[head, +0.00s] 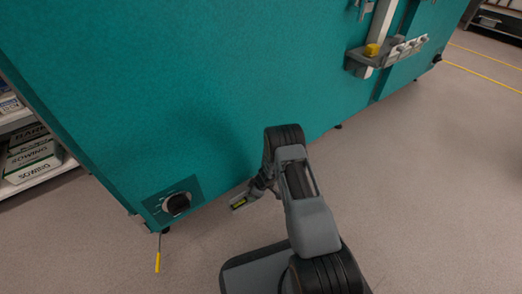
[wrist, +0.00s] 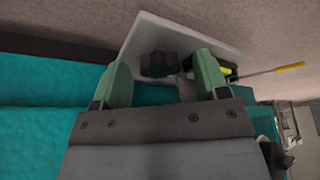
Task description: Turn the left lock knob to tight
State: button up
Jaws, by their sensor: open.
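A round dark knob (head: 176,203) sits on a dark plate (head: 153,205) with pale markings, low on the teal chamber front at the left of the head view. I cannot read its setting. My gripper (head: 240,203) is to the right of this plate, apart from the knob. In the wrist view, its two green fingers are spread with nothing held between them. A dark lobed knob (wrist: 158,64) on a light plate (wrist: 205,36) shows beyond and between the fingertips. I cannot tell whether it is the same knob, or its exact distance.
A thin rod with a yellow end (head: 157,262) hangs below the plate; a yellow-ended rod (wrist: 290,66) also shows in the wrist view. A grey tray (head: 385,56) is on the chamber at upper right. Shelves (head: 35,165) stand at left. Open floor lies in front.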

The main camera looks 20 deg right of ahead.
jog(key=n, duration=0.1)
jog(key=n+g+p, duration=0.1)
jog(key=n, duration=0.2)
jog(key=shift+w+d+r+y, duration=0.1)
jog(key=shift+r+y, duration=0.2)
jog(key=shift+y, duration=0.1)
jog(key=n+g+p, duration=0.1)
jog(key=n, duration=0.2)
jog(key=shift+w+f+g, duration=0.1)
jog(key=shift+w+g, duration=0.05)
jog(key=shift+g, duration=0.15)
jog(key=p+v, duration=0.6)
jog(key=v, duration=0.8)
notch_tip(320, 180, up, 18)
jog(key=s+a+m+h+b, duration=0.1)
jog(key=s+a+m, duration=0.1)
jog(key=m, duration=0.3)
jog(key=shift+s+a+m+b, duration=0.25)
jog(key=shift+m+b, duration=0.15)
